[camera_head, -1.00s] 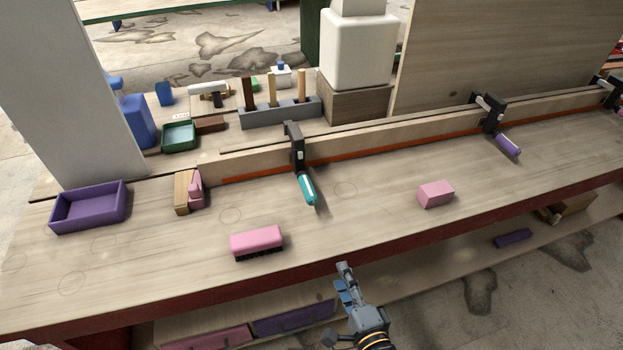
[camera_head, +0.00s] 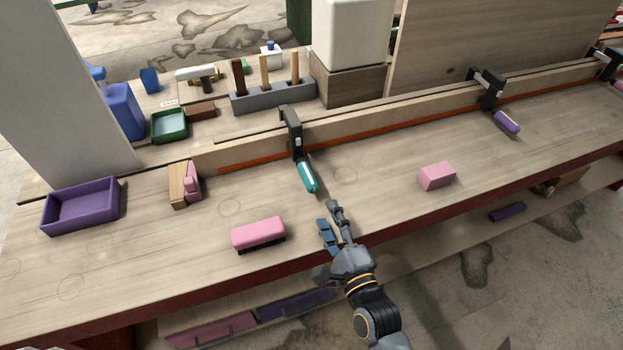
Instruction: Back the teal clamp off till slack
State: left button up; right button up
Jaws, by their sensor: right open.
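The teal clamp (camera_head: 307,177) has a black frame gripping the long wooden stringer (camera_head: 350,124) on the bench, and its teal handle hangs toward the bench front, tilted. My right gripper (camera_head: 332,221) is open and empty over the bench's front part, a little below the teal handle in the picture and apart from it. My left gripper is not in view.
A pink brush (camera_head: 258,232) lies left of my right gripper, and a pink block (camera_head: 436,176) lies to the right. A purple-handled clamp (camera_head: 506,121) sits farther right on the stringer. A purple tray (camera_head: 82,204) stands at left. Bare bench surrounds the handle.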

aim_at(316, 191)
jog(key=p+x, duration=0.1)
jog(key=x, duration=1)
jog(key=shift+f, duration=0.1)
grip_shut()
